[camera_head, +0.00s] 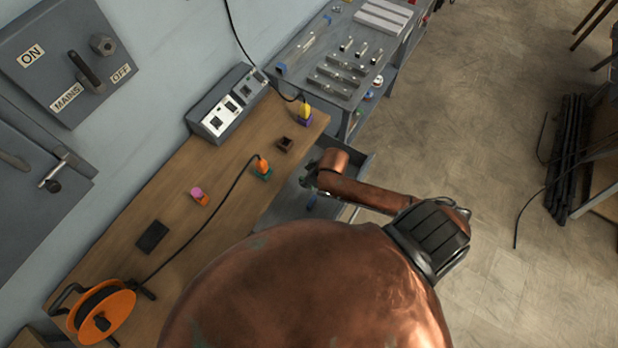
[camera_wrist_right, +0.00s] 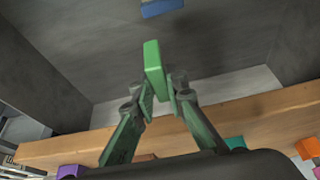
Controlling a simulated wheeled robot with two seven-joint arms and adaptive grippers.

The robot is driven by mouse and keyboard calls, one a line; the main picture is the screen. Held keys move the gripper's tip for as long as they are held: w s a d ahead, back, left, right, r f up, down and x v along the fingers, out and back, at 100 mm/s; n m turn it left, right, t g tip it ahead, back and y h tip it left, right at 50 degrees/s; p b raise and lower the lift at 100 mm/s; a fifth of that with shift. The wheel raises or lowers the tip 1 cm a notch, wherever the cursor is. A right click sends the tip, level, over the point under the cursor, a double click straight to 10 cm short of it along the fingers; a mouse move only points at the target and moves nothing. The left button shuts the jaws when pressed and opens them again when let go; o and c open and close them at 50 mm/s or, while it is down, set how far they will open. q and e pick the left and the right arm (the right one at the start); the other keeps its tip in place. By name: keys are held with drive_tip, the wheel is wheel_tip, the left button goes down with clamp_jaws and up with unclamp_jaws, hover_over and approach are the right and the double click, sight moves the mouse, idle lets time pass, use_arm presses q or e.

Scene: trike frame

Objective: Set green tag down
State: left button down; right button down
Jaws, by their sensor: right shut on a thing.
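The green tag (camera_wrist_right: 154,62) is a small bright green block held between the fingertips of my right gripper (camera_wrist_right: 158,92) in the wrist view. It is over the dark grey floor of an open drawer (camera_wrist_right: 215,45), and looks to be above it; the exact height is unclear. In the head view my right gripper (camera_head: 309,181) is over the open drawer (camera_head: 285,208) beside the bench; the tag is too small to make out there. A blue block (camera_wrist_right: 162,8) lies in the drawer, also in the head view (camera_head: 311,201). My left gripper is out of view.
The wooden bench (camera_head: 225,180) edges the drawer. On it are an orange-and-green plug (camera_head: 263,168), a pink-and-orange piece (camera_head: 199,196), a dark brown box (camera_head: 285,144), a yellow-and-purple piece (camera_head: 305,115), a black pad (camera_head: 152,237) and an orange cable reel (camera_head: 100,312).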

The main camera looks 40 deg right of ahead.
drive_tip(key=w+d+f, duration=0.1)
drive_tip(key=d+f, duration=0.1)
drive_tip(key=w+d+f+b, duration=0.1)
drive_tip(key=w+f, duration=0.1)
drive_tip(key=w+d+f, duration=0.1)
drive_tip(key=d+f, duration=0.1)
drive_tip(key=shift+w+d+f, duration=0.1)
drive_tip(key=shift+w+d, duration=0.1)
drive_tip(key=shift+d, duration=0.15)
drive_tip(key=shift+w+d+f+b, duration=0.3)
drive_tip(key=shift+w+d+f, duration=0.05)
drive_tip(key=shift+f, duration=0.25)
wheel_tip(320, 180, down, 3)
drive_tip(key=shift+f, duration=0.1)
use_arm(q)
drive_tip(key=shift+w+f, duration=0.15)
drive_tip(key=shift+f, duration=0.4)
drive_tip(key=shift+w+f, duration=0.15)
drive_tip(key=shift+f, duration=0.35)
use_arm(e)
drive_tip(key=c, duration=2.4)
unclamp_jaws()
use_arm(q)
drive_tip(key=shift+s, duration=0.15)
use_arm(e)
drive_tip(key=o, duration=0.5)
drive_tip(key=shift+c, duration=0.2)
